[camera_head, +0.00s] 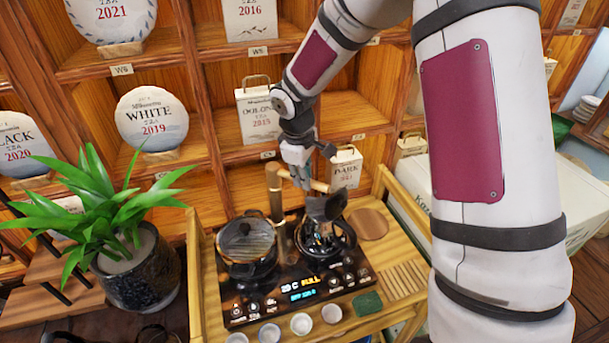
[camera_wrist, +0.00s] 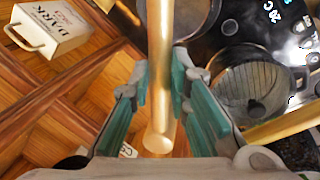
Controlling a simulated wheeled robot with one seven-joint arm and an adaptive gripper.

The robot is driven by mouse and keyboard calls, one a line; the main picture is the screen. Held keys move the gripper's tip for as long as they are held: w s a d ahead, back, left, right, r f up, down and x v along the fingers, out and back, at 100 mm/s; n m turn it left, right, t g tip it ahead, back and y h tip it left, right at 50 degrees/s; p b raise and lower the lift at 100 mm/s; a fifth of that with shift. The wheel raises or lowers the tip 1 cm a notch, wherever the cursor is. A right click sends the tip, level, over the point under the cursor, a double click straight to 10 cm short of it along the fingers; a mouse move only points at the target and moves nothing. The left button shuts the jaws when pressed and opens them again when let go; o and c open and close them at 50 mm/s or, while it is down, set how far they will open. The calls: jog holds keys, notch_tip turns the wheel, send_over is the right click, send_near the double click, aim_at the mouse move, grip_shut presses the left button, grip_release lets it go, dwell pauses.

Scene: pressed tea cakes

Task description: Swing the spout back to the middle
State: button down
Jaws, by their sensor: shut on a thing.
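The brass spout (camera_head: 274,192) rises from the back of the black tea stove (camera_head: 255,310). Its upper arm runs to the right, over the side of the dark kettle (camera_head: 326,208) on the right burner. A lidded dark pot (camera_head: 246,243) sits on the left burner. My gripper (camera_head: 298,178) is at the spout's upper arm, above the stove. In the wrist view the spout's tube (camera_wrist: 160,45) runs between the green finger pads of my gripper (camera_wrist: 170,95), which is shut on it. The tube's rounded end shows just past the pads.
Wooden shelves with tea cakes and boxes stand close behind, including a DARK tea box (camera_head: 346,167). A potted plant (camera_head: 140,265) stands at the left. Several small cups (camera_head: 301,323) line the stove's front. A round wooden coaster (camera_head: 368,223) lies at the right.

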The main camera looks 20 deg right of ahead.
jog(key=s+a+m+g+b, duration=0.1)
jog(key=s+a+m+b, duration=0.1)
jog(key=a+m, duration=0.4)
jog(key=shift+s+a+m+g+h, duration=0.15)
jog(key=shift+a+m+g+h, duration=0.2)
jog(key=shift+m, duration=1.05)
jog(key=shift+a, duration=0.1)
jog(key=c, duration=1.5)
grip_release()
jog(key=v, duration=1.2)
jog(key=shift+s+r, duration=0.1)
